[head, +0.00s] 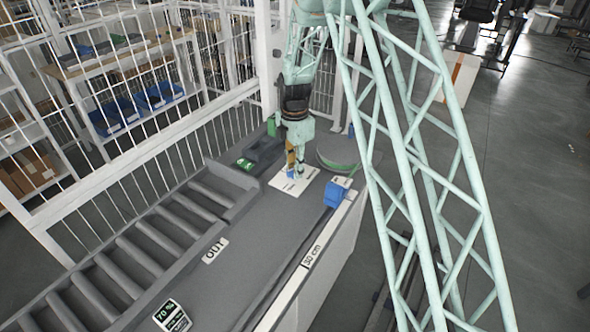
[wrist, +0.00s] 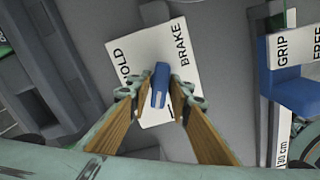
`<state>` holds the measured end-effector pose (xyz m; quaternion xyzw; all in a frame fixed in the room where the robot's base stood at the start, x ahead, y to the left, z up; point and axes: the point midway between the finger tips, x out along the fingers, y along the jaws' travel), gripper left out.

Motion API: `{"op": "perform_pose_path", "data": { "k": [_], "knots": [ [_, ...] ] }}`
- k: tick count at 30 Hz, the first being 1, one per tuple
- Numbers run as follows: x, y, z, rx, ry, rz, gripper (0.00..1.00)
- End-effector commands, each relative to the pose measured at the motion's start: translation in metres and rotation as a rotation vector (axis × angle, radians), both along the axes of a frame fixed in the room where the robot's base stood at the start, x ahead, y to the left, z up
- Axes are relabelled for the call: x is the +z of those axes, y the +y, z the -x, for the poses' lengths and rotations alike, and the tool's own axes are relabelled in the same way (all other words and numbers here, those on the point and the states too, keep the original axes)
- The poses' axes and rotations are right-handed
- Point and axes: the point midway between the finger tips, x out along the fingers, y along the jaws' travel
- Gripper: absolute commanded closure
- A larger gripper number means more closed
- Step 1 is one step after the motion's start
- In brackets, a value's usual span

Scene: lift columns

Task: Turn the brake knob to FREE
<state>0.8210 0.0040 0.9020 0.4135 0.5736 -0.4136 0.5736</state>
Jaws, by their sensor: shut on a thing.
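The brake knob (wrist: 160,86) is a small blue bar. It stands on a white plate (wrist: 130,50) printed HOLD at the left and BRAKE at the right in the wrist view. The bar points nearly straight up in that view, tipped slightly right. My gripper (wrist: 160,92) has its two tan fingers on either side of the knob and is shut on it. The lower part of the plate is partly hidden by the fingers, and no FREE mark shows on it. In the head view, my gripper (head: 292,170) is over the white plate (head: 282,184) on the grey deck.
A blue block (wrist: 284,78) with GRIP and FREE labels stands right of the plate; it also shows in the head view (head: 338,192). A roller conveyor (head: 150,240) and white fence (head: 150,150) lie left. The deck near the OUT label (head: 215,250) is clear.

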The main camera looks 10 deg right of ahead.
Motion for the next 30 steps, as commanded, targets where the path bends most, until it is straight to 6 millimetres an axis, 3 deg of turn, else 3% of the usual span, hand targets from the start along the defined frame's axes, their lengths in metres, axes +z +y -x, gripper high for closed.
{"op": "perform_pose_path", "data": {
  "k": [10, 30],
  "knots": [
    [0.0001, 0.0000, -0.0003, 0.055, -0.001, 0.000, 0.87],
    [-0.0001, -0.0001, -0.0003, 0.422, -0.001, 0.000, 0.87]
  ]
}}
